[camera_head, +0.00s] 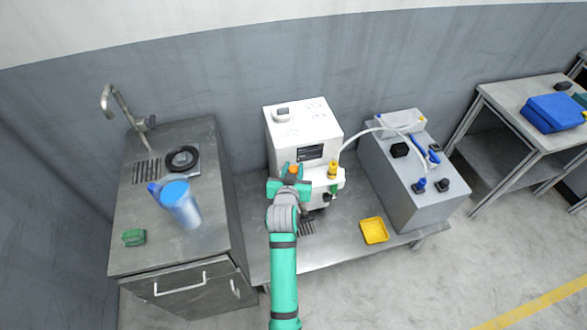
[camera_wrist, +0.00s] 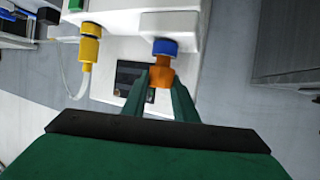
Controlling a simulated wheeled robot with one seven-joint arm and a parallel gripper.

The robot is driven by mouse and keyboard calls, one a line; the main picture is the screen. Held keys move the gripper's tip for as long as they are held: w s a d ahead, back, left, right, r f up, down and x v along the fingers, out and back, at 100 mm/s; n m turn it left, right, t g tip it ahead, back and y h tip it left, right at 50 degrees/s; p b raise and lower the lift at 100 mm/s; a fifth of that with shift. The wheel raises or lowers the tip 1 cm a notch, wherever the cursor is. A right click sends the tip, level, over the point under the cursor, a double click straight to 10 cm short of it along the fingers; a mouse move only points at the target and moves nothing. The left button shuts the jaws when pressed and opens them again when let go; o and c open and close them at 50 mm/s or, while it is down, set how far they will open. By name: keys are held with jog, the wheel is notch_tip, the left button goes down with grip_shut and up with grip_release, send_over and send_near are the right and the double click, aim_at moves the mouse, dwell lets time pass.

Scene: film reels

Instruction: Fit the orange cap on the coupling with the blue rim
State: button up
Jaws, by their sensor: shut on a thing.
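The orange cap (camera_wrist: 160,74) is between the green fingers of my gripper (camera_wrist: 163,84), which is shut on it. In the wrist view the coupling with the blue rim (camera_wrist: 165,47) is on the white machine, directly beyond the cap. The cap lines up with the blue rim and looks close against it; I cannot tell whether it is seated. In the head view my gripper (camera_head: 289,185) is at the front of the white machine (camera_head: 303,118), with the orange cap (camera_head: 294,170) at its tip. The blue rim is hidden there.
A yellow fitting with a hose (camera_wrist: 88,50) sits left of the cap in the wrist view, beside a green part (camera_wrist: 78,5). In the head view a yellow tray (camera_head: 374,231) lies on the bench, a grey box (camera_head: 415,190) stands right, and a sink counter (camera_head: 150,250) stands left.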

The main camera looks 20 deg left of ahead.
jog(key=shift+f, duration=0.5)
jog(key=o, duration=0.8)
jog(key=shift+c, duration=0.2)
jog(key=v, duration=1.1)
dwell(0.3)
jog(key=shift+s+f, duration=0.1)
jog(key=shift+s, duration=0.05)
